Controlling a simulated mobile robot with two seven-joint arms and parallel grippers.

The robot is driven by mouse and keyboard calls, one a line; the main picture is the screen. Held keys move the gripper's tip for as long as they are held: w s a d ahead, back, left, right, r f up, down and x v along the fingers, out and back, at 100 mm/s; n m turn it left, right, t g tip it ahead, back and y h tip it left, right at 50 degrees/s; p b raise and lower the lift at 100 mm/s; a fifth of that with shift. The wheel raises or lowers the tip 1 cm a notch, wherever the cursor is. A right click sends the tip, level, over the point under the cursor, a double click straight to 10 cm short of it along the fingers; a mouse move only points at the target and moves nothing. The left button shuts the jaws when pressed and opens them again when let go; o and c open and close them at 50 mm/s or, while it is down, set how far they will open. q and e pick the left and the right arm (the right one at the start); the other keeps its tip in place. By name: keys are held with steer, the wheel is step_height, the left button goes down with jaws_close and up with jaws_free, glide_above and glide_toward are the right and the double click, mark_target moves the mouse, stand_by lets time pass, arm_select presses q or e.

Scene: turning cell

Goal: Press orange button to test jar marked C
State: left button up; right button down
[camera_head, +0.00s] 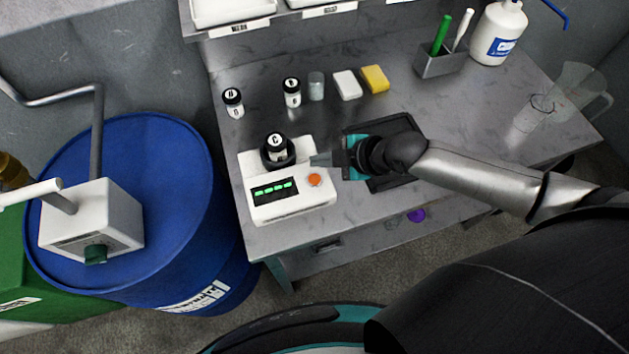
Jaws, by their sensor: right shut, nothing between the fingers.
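The jar marked C (275,141) has a black lid and stands in the dark round holder of a white test device (262,208). The device has a lit green display (274,191) on its front. The orange button (314,180) is at the right of that display. My right gripper (318,160) is shut and empty. Its fingertips point left, just behind the orange button in the picture; I cannot tell their height above the device. My left gripper is not in view.
Two more black-lidded jars (233,101) (292,92) stand at the back, near a clear glass (316,86), a white block (347,85) and a yellow sponge (375,79). A dark tray (407,124) lies under my right arm. A blue drum (180,165) stands left of the bench.

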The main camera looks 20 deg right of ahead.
mark_target(320, 180)
steer(key=shift+f+b, duration=1.45)
steer(key=shift+f, duration=0.65)
stand_by(0.3)
steer(key=shift+f, duration=0.4)
steer(key=shift+f+b, duration=0.4)
steer(key=shift+b, duration=0.15)
stand_by(0.4)
steer(key=shift+r, duration=0.1)
steer(key=shift+r+p, duration=0.7)
steer(key=shift+p, duration=0.1)
steer(key=shift+r, duration=0.1)
step_height(320, 180, up, 5)
steer(key=p, duration=0.5)
